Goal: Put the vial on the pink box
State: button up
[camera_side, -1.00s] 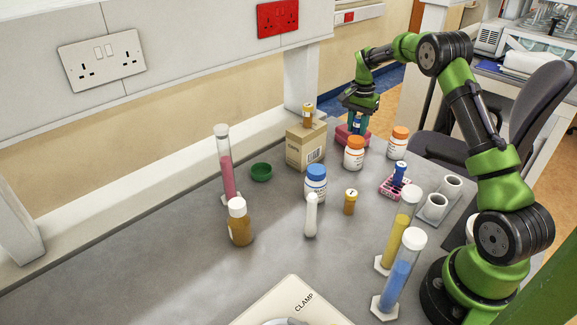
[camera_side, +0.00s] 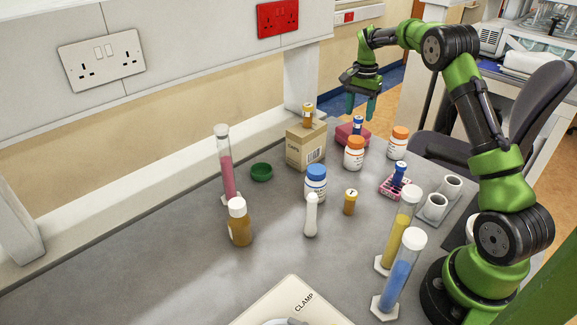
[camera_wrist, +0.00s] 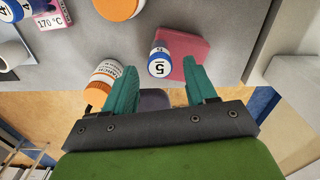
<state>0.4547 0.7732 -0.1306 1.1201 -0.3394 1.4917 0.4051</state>
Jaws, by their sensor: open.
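The pink box (camera_side: 352,138) lies at the far end of the bench. A small vial with a blue cap (camera_side: 358,124) stands upright on top of it. In the wrist view the vial's cap, marked 5 (camera_wrist: 160,64), shows against the pink box (camera_wrist: 188,58), toward the box's left part. My gripper (camera_side: 361,106) is open and empty, raised above the vial and apart from it. In the wrist view its two teal fingers (camera_wrist: 162,82) are spread with nothing between the tips.
A cardboard box (camera_side: 306,146) with an amber vial (camera_side: 308,115) on it stands left of the pink box. White bottles with orange caps (camera_side: 354,153) (camera_side: 397,142) stand in front. A pink rack (camera_side: 392,186) holds a blue-capped vial. Open air surrounds my gripper.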

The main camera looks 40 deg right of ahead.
aim_at(358, 118)
notch_tip(358, 118, up, 7)
jog(key=shift+a+f, duration=0.1)
jog(key=shift+f, duration=0.1)
jog(key=s+a+r+n+t, duration=0.25)
jog(key=s+a+r, duration=0.2)
jog(key=a, duration=0.45)
jog(key=s+a+r+n+t, duration=0.1)
jog(key=s+a+r+n, duration=0.25)
jog(key=a+r, duration=0.35)
jog(key=s+a+f+n+t+y, duration=0.1)
jog(key=s+a+f+n+t, duration=0.1)
jog(key=s+a, duration=0.5)
jog(key=s+a+f+n+t+y, duration=0.1)
jog(key=s+a+f+n, duration=0.2)
jog(key=s+a, duration=0.4)
jog(key=shift+s+f+n+t, duration=0.25)
jog(key=shift+s+n+t, duration=0.15)
jog(key=shift+n, duration=0.2)
jog(key=shift+o, duration=0.4)
jog(key=shift+a, duration=0.1)
